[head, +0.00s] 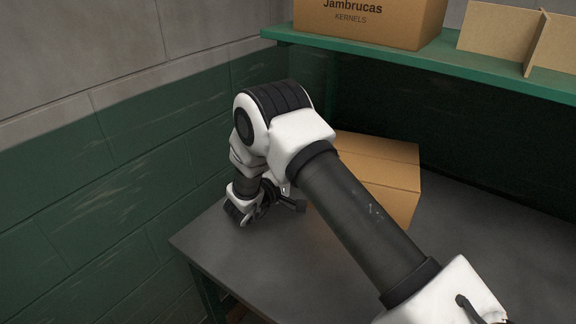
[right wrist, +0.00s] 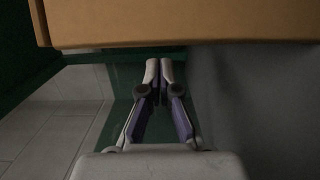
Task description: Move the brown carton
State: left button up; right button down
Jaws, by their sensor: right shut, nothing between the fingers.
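A plain brown carton (head: 398,175) sits on the grey table, partly hidden behind my right arm. My right gripper (head: 296,206) is left of the carton, low over the table near its left end. In the right wrist view the gripper (right wrist: 159,66) is shut and empty, its fingertips together. The brown carton (right wrist: 190,22) crosses the top of that view, just beyond the fingertips; I cannot tell whether they touch. My left gripper is not in view.
A green shelf (head: 440,66) runs above the back of the table (head: 470,240). On it stand a printed carton (head: 370,22) reading "Jambrucas KERNELS" and a cardboard divider (head: 500,35). A green and grey block wall (head: 90,170) stands at the left. The table's right side is clear.

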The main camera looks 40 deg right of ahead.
jog(key=shift+s+d, duration=0.15)
jog(key=shift+s, duration=0.25)
jog(key=shift+s+d+r+p, duration=0.1)
jog(key=shift+s+d+p, duration=0.05)
jog(key=shift+s+p, duration=0.2)
jog(key=shift+s+d+p, duration=0.2)
jog(key=shift+s+p, duration=0.15)
jog(key=shift+s, duration=0.15)
jog(key=shift+s+d+p, duration=0.2)
jog(key=shift+s+p, duration=0.1)
jog(key=shift+s, duration=0.2)
jog(key=shift+s+d, duration=0.1)
jog(key=shift+s, duration=0.1)
jog(key=shift+w, duration=0.1)
